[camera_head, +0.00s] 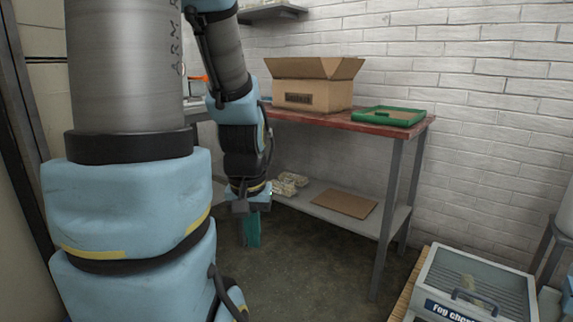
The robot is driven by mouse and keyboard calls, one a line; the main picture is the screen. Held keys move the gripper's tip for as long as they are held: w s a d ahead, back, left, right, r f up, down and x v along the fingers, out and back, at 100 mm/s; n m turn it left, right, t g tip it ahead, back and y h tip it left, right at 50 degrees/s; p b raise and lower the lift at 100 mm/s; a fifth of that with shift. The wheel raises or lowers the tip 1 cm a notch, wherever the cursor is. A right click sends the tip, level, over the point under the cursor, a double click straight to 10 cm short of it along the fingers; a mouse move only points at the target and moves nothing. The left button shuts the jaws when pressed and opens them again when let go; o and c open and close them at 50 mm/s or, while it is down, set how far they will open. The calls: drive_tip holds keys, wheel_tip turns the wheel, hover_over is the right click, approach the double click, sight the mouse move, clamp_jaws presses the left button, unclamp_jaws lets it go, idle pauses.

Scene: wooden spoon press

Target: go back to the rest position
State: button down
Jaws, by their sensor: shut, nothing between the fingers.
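My gripper (251,230) hangs at the end of my arm, left of the picture's middle, pointing down. Its teal fingers look shut, with nothing seen between them. It is in front of the red-topped table (330,118), low over the dark floor and near the lower shelf's left part. My arm's large links fill the left side and hide what is behind them.
An open cardboard box (305,95) and a green tray (388,116) stand on the table. The lower shelf (385,218) holds a brown board (343,202) and pale packets (290,183). A glass-lidded chest (475,283) stands at lower right. Floor between is clear.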

wheel_tip(320, 180, up, 34)
drive_tip(key=p, duration=3.1)
drive_tip(key=shift+f+p, duration=0.25)
drive_tip(key=shift+p, duration=0.15)
